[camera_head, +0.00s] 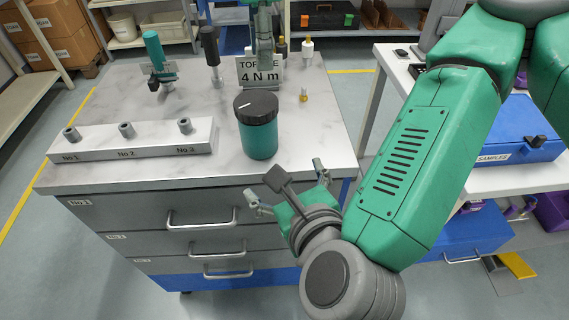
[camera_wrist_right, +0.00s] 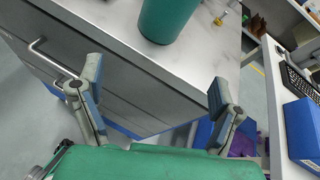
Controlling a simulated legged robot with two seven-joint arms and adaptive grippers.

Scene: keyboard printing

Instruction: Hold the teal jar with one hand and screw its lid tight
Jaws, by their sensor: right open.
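The teal jar (camera_head: 259,140) stands upright on the marble-look top near its front right corner. Its dark ribbed lid (camera_head: 256,106), with a white mark line, sits on the jar's mouth; how tight it is cannot be told. The lower part of the jar also shows in the right wrist view (camera_wrist_right: 172,18). My right gripper (camera_head: 290,188) is in front of the cabinet's edge, lower right of the jar and apart from it. Its two fingers are spread and empty in the right wrist view (camera_wrist_right: 152,92). I do not see my left gripper.
A grey block (camera_head: 135,143) with numbered posts lies left of the jar. Behind stand a teal-handled tool (camera_head: 155,52), a dark-handled tool (camera_head: 212,48) and a torque sign (camera_head: 260,73). A small brass piece (camera_head: 304,95) lies right. A blue samples box (camera_head: 515,130) is on the side table.

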